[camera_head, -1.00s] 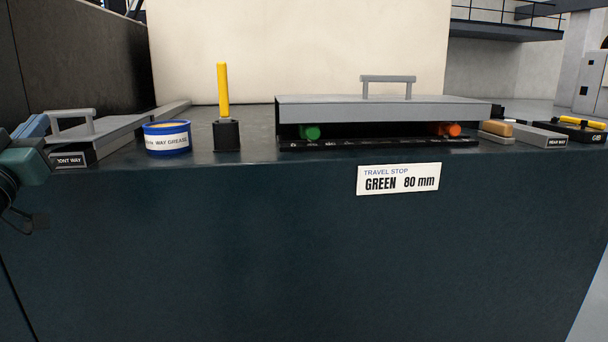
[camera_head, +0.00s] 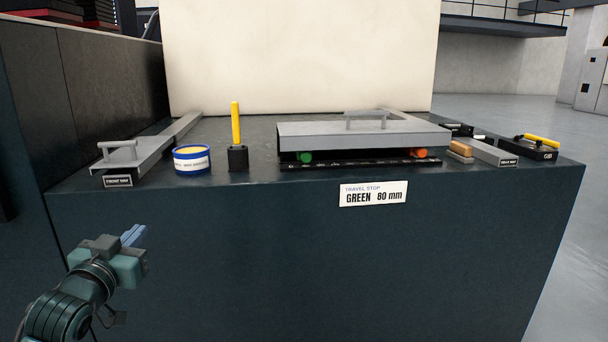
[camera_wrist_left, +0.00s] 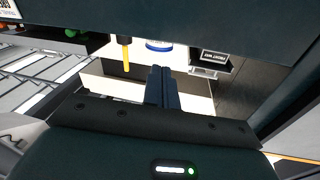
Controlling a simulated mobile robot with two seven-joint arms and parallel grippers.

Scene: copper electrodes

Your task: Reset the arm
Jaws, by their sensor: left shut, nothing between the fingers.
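My left gripper (camera_head: 134,236) is at the lower left of the head view, in front of the dark bench (camera_head: 300,250) and below its top edge. Its blue fingers are together with nothing between them. In the left wrist view the closed fingers (camera_wrist_left: 162,88) point toward the bench items, which appear upside down there. My right gripper is in neither view now.
On the bench stand a grey block marked FRONT WAY (camera_head: 135,155), a grease tin (camera_head: 192,160), a yellow-handled tool (camera_head: 236,130) and a grey handled cover (camera_head: 360,135) above green and orange knobs. A label (camera_head: 373,194) reads GREEN 80 mm. Open floor lies right.

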